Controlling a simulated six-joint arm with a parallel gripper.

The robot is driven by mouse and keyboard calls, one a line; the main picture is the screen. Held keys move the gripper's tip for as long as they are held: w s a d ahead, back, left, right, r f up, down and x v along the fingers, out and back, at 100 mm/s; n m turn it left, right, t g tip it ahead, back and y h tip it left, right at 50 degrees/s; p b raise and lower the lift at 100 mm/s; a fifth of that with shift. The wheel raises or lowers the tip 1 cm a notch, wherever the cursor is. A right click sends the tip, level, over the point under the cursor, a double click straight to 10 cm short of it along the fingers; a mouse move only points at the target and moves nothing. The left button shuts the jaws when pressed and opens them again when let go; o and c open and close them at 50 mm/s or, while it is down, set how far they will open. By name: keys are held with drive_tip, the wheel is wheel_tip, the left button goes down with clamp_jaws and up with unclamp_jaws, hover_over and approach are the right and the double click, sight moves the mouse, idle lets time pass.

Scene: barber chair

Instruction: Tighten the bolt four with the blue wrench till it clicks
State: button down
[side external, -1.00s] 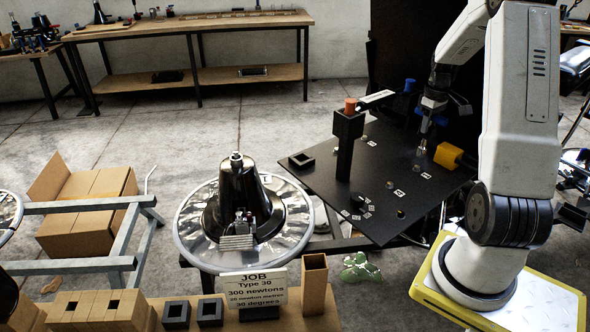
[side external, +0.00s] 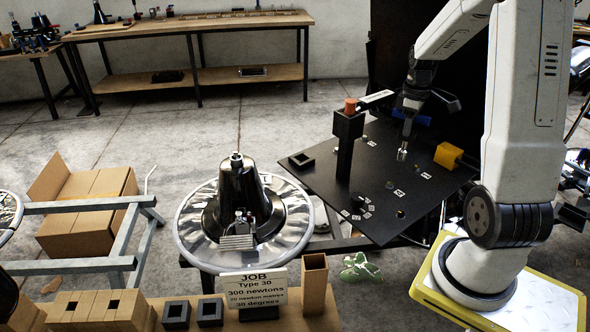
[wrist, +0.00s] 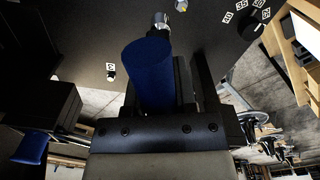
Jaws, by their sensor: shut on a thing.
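The blue wrench has a thick blue handle (wrist: 150,75), which my gripper (wrist: 160,112) is shut on in the wrist view. Its silver socket end shows in the side view (side external: 402,153), pointing down above the black plate (side external: 330,183). My gripper (side external: 411,100) is over the plate, right of the black post. Small bolts with white number labels sit on the plate, one label (side external: 426,176) at right and another (side external: 399,192) nearer the front. I cannot read which is bolt four. The socket seems apart from any bolt, though the exact gap is unclear.
A black post (side external: 345,155) with an orange-topped tool (side external: 350,105) stands left of my gripper. A yellow tool (side external: 447,155) sticks out at the plate's right. A dial with numbers (wrist: 250,25) is on the plate. A JOB sign (side external: 253,288) stands in front.

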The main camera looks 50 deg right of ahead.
drive_tip(key=a, duration=0.1)
drive_tip(key=a+n, duration=0.2)
drive_tip(key=shift+w+a+r, duration=0.25)
drive_tip(key=shift+a+r, duration=0.1)
drive_tip(key=shift+f, duration=0.15)
wheel_tip(320, 180, down, 6)
idle(1.3)
drive_tip(key=shift+f, duration=0.75)
idle(1.0)
drive_tip(key=shift+m, duration=0.3)
drive_tip(key=shift+m, duration=2)
drive_tip(key=shift+m, duration=0.3)
